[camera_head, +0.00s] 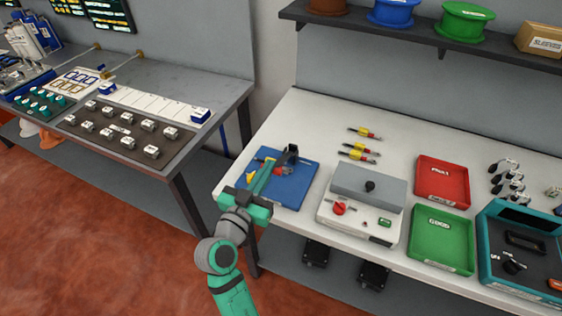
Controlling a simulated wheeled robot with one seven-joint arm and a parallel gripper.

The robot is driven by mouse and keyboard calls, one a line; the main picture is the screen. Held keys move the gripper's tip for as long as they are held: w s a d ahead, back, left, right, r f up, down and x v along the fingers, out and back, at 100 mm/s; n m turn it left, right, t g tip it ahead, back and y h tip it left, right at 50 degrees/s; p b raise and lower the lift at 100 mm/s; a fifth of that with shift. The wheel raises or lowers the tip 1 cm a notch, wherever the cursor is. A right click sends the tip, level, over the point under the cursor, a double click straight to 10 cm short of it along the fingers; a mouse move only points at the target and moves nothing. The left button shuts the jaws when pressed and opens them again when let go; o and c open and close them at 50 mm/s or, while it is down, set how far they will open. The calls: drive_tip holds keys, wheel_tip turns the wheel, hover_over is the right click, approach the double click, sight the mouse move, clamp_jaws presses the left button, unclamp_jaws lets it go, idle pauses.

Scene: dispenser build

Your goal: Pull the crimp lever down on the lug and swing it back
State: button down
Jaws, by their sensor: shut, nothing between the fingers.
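The crimp tool stands on a blue base plate (298,190) near the left end of the white bench. Its black upright part (292,153) is at the back of the plate. A long teal-grey bar (268,174), seemingly the crimp lever, slants from there down towards my gripper (252,196). My gripper is shut and empty, over the plate's front left edge. I cannot tell whether it touches the bar. Small red and yellow pieces show beside the bar on the plate; the lug is too small and partly hidden to make out.
Right of the plate stands a grey-and-white device (368,185) with a red knob. Beyond it are a red tray (443,178), a green tray (442,226) and a teal case (520,212). Several yellow-and-red leads lie behind. A gap separates the grey table (215,85).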

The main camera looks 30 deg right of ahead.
drive_tip(key=f, duration=0.1)
drive_tip(key=a+f, duration=0.1)
drive_tip(key=shift+s+f, duration=0.35)
wheel_tip(320, 180, up, 4)
drive_tip(key=f+v, duration=0.2)
drive_tip(key=v, duration=0.7)
drive_tip(key=shift+a, duration=0.25)
drive_tip(key=shift+s+f, duration=0.1)
drive_tip(key=shift+f, duration=0.05)
